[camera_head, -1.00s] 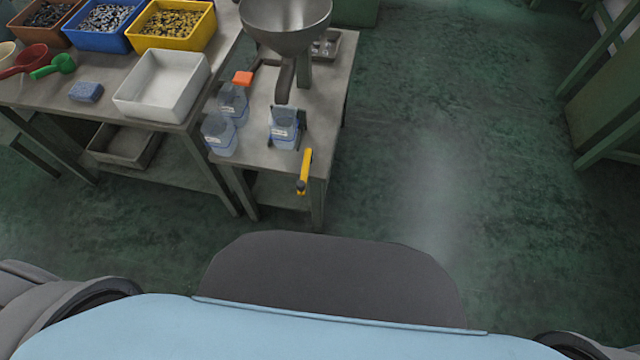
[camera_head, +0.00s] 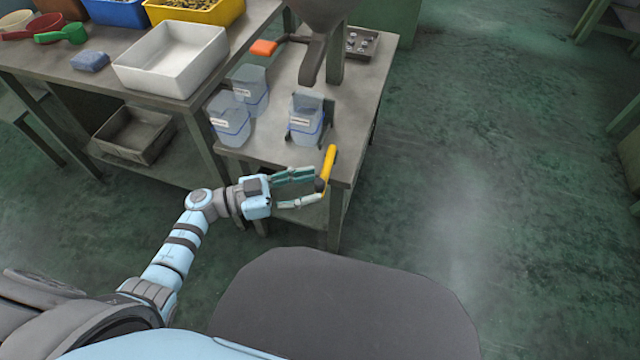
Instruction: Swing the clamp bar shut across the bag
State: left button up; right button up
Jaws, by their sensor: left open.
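The clamp bar with its yellow handle (camera_head: 329,166) sticks out at the front edge of the small metal table, pointing towards me and apart from the bag. The clear bag (camera_head: 306,116) with a white label and blue band stands upright in a dark holder below the hopper spout. My left gripper (camera_head: 317,186) is open, one finger above and one below in the picture, with the near dark end of the bar at its fingertips. I cannot tell whether it touches. My right gripper is not in view.
Two more clear bags (camera_head: 231,121) stand on the table's left side. The hopper spout (camera_head: 313,60) and an orange-ended lever (camera_head: 263,47) are above. A white bin (camera_head: 172,62) sits on the left bench. The floor (camera_head: 480,190) at right is clear.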

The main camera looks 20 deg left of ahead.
aim_at(319, 184)
pick_arm(q)
jog(key=x, duration=0.3)
jog(key=shift+w+d, duration=0.1)
jog(key=shift+d, duration=0.05)
grip_shut()
jog(key=shift+f, duration=0.1)
